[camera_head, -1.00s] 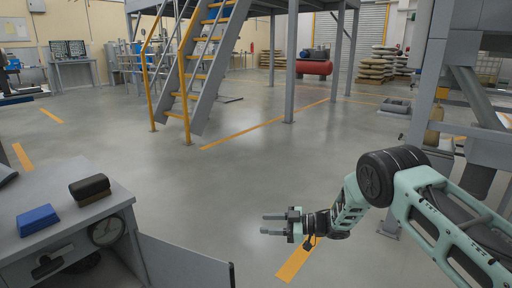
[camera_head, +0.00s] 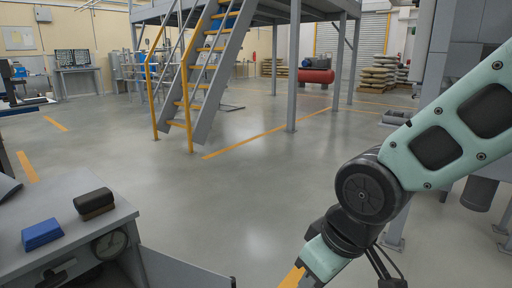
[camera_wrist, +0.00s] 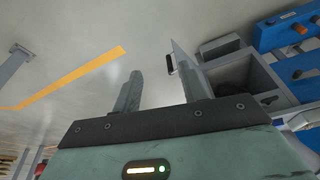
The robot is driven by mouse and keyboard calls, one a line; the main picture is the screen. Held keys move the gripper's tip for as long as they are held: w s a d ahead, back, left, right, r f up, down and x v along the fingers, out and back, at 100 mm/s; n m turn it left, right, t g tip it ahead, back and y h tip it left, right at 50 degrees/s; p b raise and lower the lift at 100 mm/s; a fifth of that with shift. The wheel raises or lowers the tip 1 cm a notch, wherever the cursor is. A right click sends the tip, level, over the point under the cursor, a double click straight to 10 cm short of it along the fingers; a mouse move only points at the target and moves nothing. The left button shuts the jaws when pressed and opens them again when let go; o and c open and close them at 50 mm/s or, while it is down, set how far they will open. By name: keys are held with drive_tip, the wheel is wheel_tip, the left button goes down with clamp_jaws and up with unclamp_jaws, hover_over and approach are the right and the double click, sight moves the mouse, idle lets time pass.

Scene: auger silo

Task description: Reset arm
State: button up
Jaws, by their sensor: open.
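My gripper (camera_wrist: 160,92) shows in the wrist view with its two grey fingers apart and nothing between them. Bare floor and an open cabinet door lie beyond the fingers in that view. In the head view my arm comes in from the right and bends down at a dark round joint. The gripper itself is below the bottom edge of the head view.
A grey cabinet (camera_head: 75,235) with an open door (camera_head: 185,270) stands at lower left. A blue block (camera_head: 42,234) and a dark brown brush-like block (camera_head: 93,200) lie on it. Yellow-railed stairs (camera_head: 205,75) stand behind. The middle floor is clear.

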drive_tip(key=s+d+g+h, duration=0.15)
drive_tip(key=s+d, duration=0.25)
drive_tip(key=s, duration=0.8)
wheel_tip(320, 180, up, 39)
drive_tip(key=p, duration=3.8)
drive_tip(key=shift+w+f+g, duration=0.2)
drive_tip(key=shift+w+g, duration=0.2)
drive_tip(key=shift+g, duration=0.05)
drive_tip(key=shift+d, duration=0.1)
